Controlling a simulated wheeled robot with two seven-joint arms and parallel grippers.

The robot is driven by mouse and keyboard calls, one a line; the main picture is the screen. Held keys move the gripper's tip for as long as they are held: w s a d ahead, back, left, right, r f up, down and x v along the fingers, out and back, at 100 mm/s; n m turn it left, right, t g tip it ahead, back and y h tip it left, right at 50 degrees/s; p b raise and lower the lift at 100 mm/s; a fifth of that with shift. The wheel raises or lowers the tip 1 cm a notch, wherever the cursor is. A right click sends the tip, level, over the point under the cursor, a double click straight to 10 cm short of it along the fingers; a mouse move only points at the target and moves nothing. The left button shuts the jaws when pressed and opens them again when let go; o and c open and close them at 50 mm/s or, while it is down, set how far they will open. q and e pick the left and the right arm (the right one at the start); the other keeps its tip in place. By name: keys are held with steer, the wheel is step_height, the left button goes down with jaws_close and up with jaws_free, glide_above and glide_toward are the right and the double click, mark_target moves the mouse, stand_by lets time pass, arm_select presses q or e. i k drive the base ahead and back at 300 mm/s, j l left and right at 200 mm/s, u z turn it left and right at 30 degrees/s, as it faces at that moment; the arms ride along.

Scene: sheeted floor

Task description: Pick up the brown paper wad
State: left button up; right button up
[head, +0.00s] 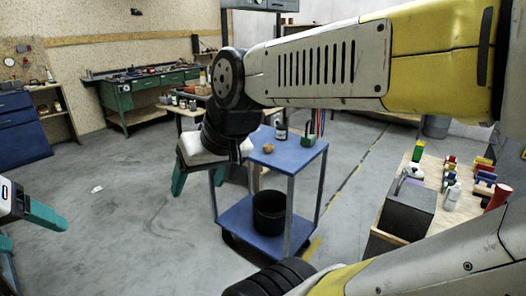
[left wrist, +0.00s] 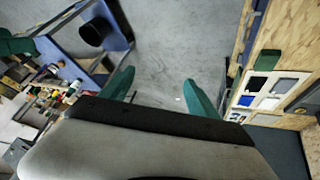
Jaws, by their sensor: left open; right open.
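The brown paper wad (head: 269,148) is a small tan lump on the top shelf of the blue cart (head: 297,157). My right gripper (head: 212,182) is open and empty, pointing down at the left side of the cart, to the left of the wad and apart from it. My left gripper (head: 25,228) is at the left edge of the head view, over the floor and far from the cart. In the left wrist view its two teal fingers (left wrist: 158,86) are spread, with only bare floor between them. I cannot make out the wad in that view.
A dark bottle (head: 281,131) and a green box (head: 308,140) stand near the wad. A black bin (head: 269,212) sits on the lower shelf. A white scrap (head: 97,189) lies on open floor at left. A cluttered wooden table (head: 428,206) stands at right.

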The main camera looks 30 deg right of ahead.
mark_target(267, 148)
steer(key=z, duration=1.2)
steer(key=i+l+u, duration=0.2)
steer(key=i, duration=0.35)
steer(key=i+l+u, duration=0.25)
steer(key=i, duration=0.3)
steer(key=i+l+u, duration=0.2)
steer(key=i, duration=0.3)
steer(key=l, duration=0.05)
